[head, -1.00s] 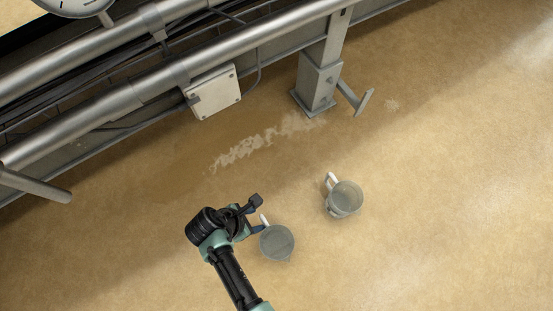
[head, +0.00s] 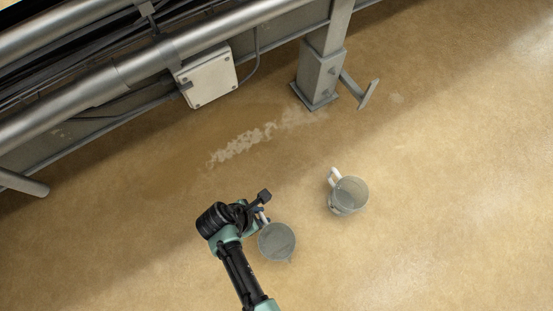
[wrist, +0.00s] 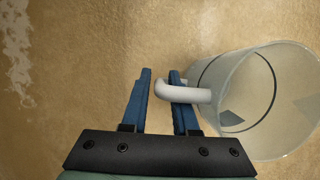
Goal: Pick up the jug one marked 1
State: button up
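A clear grey jug (head: 277,242) with a white handle stands on the floor beside my gripper (head: 262,205) in the head view. It fills the right of the wrist view (wrist: 265,95), its handle (wrist: 188,94) pointing left. My gripper (wrist: 158,80) is open. The outer end of the handle lies between its two blue fingers, close to the right finger, which the handle crosses. I cannot tell if they touch. A second similar jug (head: 350,195) stands further right and back, handle towards the upper left. No number is readable on either jug.
A steel post (head: 319,75) with a foot bracket stands behind the jugs. Pipes (head: 90,95) and a white box (head: 209,78) run along the upper left. A pale streaky patch (head: 240,145) marks the tan floor. The floor at right is clear.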

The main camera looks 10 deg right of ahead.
grip_shut()
